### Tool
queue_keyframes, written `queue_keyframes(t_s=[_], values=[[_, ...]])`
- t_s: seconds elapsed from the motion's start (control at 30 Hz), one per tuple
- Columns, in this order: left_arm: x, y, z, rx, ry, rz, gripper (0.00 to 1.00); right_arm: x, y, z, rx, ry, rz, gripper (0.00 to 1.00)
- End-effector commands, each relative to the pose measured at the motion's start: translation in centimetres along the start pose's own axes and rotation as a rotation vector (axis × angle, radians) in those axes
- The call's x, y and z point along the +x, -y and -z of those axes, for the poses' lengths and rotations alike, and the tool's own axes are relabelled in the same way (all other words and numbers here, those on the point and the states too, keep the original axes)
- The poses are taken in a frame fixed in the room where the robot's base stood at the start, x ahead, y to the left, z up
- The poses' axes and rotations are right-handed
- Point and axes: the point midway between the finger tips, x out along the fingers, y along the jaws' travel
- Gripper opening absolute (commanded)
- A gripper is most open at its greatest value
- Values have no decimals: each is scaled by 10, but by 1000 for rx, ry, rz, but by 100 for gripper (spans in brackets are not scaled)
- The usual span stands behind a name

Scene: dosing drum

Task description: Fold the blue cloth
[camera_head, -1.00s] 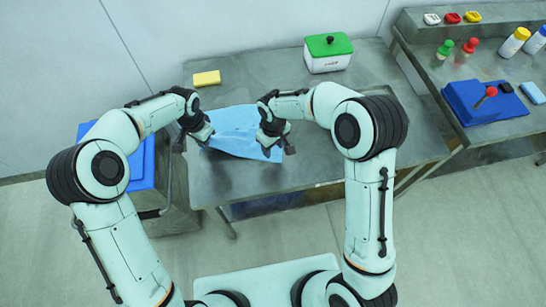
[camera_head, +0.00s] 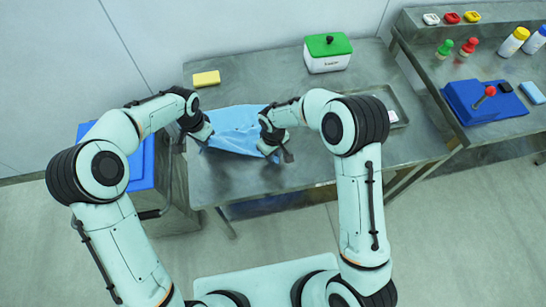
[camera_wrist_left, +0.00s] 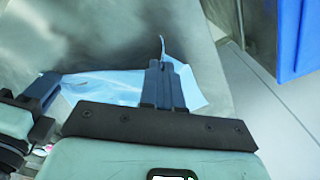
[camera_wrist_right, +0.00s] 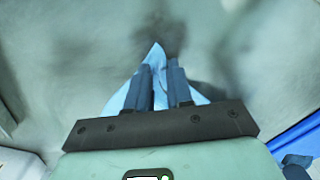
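The blue cloth (camera_head: 237,130) lies on the grey metal table between my two grippers. It also shows in the left wrist view (camera_wrist_left: 112,88) and the right wrist view (camera_wrist_right: 117,102). My left gripper (camera_head: 191,141) is at the cloth's left side. In its wrist view the fingers (camera_wrist_left: 164,72) are together on the cloth, with a thin corner sticking out past the tips. My right gripper (camera_head: 277,153) is at the cloth's right side. Its fingers (camera_wrist_right: 161,66) stand a little apart, with a pointed corner of cloth between them. The grippers hide parts of the cloth's edges.
A yellow sponge (camera_head: 206,78) and a white box with a green lid (camera_head: 328,45) stand at the back of the table. A metal tray (camera_head: 401,108) is at the right. A blue bin (camera_head: 148,165) stands left of the table. The front table surface is clear.

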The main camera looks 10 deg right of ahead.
Motion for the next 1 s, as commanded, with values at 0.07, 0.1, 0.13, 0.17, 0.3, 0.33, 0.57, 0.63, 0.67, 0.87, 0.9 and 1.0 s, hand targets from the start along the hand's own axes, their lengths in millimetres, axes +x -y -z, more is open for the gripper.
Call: queue_keyframes(t_s=[0.07,0.1,0.13,0.17,0.3,0.33,0.57,0.63,0.67,0.87,0.9,1.0], values=[[0,0,0,0,0,0,0,2,1,-2,0,5,2,6],[0,0,0,0,0,0,0,2,1,-2,0,5,2,0],[0,0,0,0,0,0,0,2,1,-2,0,5,2,0],[0,0,0,0,0,0,0,2,1,-2,0,5,2,0],[0,0,0,0,0,0,0,2,1,-2,0,6,2,0],[0,0,0,0,1,0,0,2,1,-2,0,6,2,0],[0,0,0,0,0,0,0,-26,1,-1,0,1,1,0],[0,0,0,0,0,0,0,-36,1,0,0,0,1,0],[0,0,0,0,0,0,0,-40,0,0,0,1,0,0],[0,0,0,0,0,0,0,-50,0,-1,0,3,1,0],[0,0,0,0,0,0,0,-50,0,-1,0,3,1,0],[0,0,0,0,0,0,0,-50,1,-1,0,3,1,0]])
